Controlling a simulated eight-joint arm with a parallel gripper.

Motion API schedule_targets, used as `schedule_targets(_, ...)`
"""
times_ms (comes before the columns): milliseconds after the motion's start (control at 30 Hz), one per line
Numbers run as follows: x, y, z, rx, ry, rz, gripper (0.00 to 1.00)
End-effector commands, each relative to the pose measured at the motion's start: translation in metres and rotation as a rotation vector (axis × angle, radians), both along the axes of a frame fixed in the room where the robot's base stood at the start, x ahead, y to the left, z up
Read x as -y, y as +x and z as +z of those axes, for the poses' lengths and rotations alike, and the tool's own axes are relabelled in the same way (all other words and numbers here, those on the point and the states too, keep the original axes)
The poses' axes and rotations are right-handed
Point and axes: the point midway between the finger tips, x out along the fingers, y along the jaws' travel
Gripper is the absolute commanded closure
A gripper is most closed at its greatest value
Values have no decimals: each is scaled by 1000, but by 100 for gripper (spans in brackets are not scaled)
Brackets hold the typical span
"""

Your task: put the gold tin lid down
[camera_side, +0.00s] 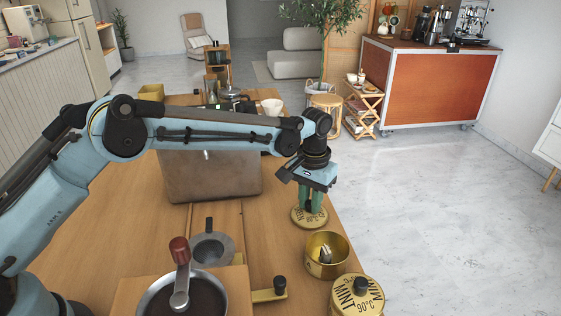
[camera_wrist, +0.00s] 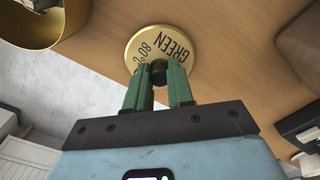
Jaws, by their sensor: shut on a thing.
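The gold tin lid (camera_side: 309,221) is round, with dark lettering and a black knob. In the wrist view the lid (camera_wrist: 165,42) reads "GREEN 80°" and lies flat to the wooden table. My gripper (camera_side: 313,203) points down over it, its green fingers shut on the black knob; the fingers also show in the wrist view (camera_wrist: 158,78). The lid is at or just above the table top; I cannot tell whether it touches. An open gold tin (camera_side: 327,262) with a metal scoop inside stands in front of it, to the right.
A second gold tin with a "MINT 90°C" lid (camera_side: 357,297) stands at the front right. A brownish panel (camera_side: 212,176) stands behind, left of the lid. A grinder (camera_side: 185,295) and a grey metal vessel (camera_side: 212,249) are at the front left. The table's right edge is close.

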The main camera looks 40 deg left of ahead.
Motion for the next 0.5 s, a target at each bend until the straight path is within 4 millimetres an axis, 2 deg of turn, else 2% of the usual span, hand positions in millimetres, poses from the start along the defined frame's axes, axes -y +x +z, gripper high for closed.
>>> schedule_targets(267, 0, 0, -2, 0, 0, 0, 100)
schedule_targets(300, 0, 0, -3, 0, 0, 0, 76)
schedule_targets(467, 0, 0, -3, 0, 0, 0, 52)
schedule_targets(500, 0, 0, -3, 0, 0, 0, 52)
